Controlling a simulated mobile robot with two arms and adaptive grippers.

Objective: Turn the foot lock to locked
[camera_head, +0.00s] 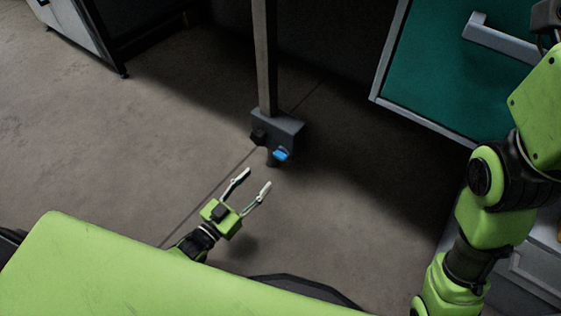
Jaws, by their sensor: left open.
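The foot lock is a small blue tab (281,155) on the front of a dark grey block (283,127) at the bottom of an upright post, low near the floor. My left gripper (254,181) is open and empty. Its two pale fingers point up and right toward the block and are apart from the blue tab, below and left of it in the picture. Whether the tab is at locked or unlocked cannot be read at this size. My right gripper is out of view; my right arm shows at the right edge.
The grey post (265,55) rises from the block. A green panel with a grey frame and handle (440,65) stands at upper right. A grey cabinet (85,30) stands at upper left. The concrete floor (120,150) is clear on the left.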

